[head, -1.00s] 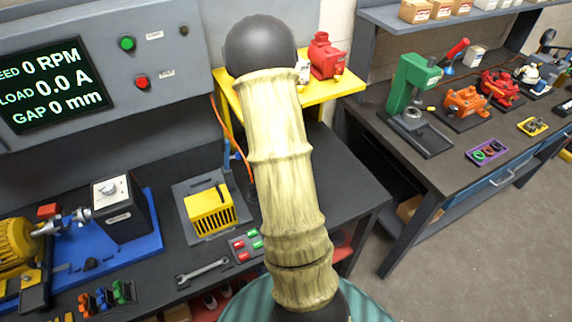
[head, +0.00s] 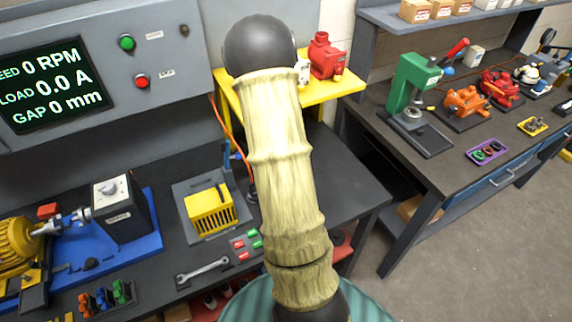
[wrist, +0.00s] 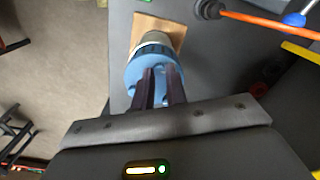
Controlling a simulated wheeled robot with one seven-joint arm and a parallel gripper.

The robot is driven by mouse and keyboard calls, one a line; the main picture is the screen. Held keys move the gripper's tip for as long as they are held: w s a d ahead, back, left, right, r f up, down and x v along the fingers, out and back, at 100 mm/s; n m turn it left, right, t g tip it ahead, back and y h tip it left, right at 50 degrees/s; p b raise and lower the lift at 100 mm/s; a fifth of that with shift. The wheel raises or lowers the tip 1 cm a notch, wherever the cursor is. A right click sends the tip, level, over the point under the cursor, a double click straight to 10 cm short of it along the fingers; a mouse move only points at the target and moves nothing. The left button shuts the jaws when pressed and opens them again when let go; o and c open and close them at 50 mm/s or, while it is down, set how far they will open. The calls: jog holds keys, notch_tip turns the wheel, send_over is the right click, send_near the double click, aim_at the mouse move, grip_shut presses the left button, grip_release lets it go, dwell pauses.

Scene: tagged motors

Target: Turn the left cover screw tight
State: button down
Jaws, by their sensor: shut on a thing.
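A blue, ribbed round cover (wrist: 133,72) sits on a pale body that stands on a brown pad (wrist: 172,31), in the wrist view. My gripper (wrist: 161,73) reaches onto the face of this cover with its two dark fingers a small gap apart. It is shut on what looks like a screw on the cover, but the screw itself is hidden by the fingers. Blue lugs show at the cover's lower left and right edges. In the head view my arm hides the cover and my fingers.
An orange cable (wrist: 265,20) with a black end lies at upper right in the wrist view. In the head view a yellow-vented box (head: 211,211), a wrench (head: 203,269) and a button panel (head: 247,244) lie left of my arm.

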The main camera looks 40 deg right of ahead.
jog(key=shift+w+r, duration=0.1)
dwell(0.8)
jog(key=c, duration=1.4)
grip_release()
notch_tip(320, 180, up, 17)
jog(key=b, duration=0.3)
jog(key=shift+r, duration=0.2)
jog(key=shift+a, duration=0.1)
jog(key=s+a+f+n+t, duration=0.1)
jog(key=s+a+f+n, duration=0.1)
jog(key=a+n, duration=0.3)
jog(key=s+a+f+n, duration=0.3)
jog(key=a+f+n, duration=0.2)
jog(key=a, duration=0.7)
jog(key=s+a+f+n+t, duration=0.1)
jog(key=s+a+f+n, duration=0.2)
jog(key=a+n, duration=0.2)
jog(key=shift+a+f+t, duration=0.15)
jog(key=shift+a+t, duration=0.15)
jog(key=shift+a, duration=1.55)
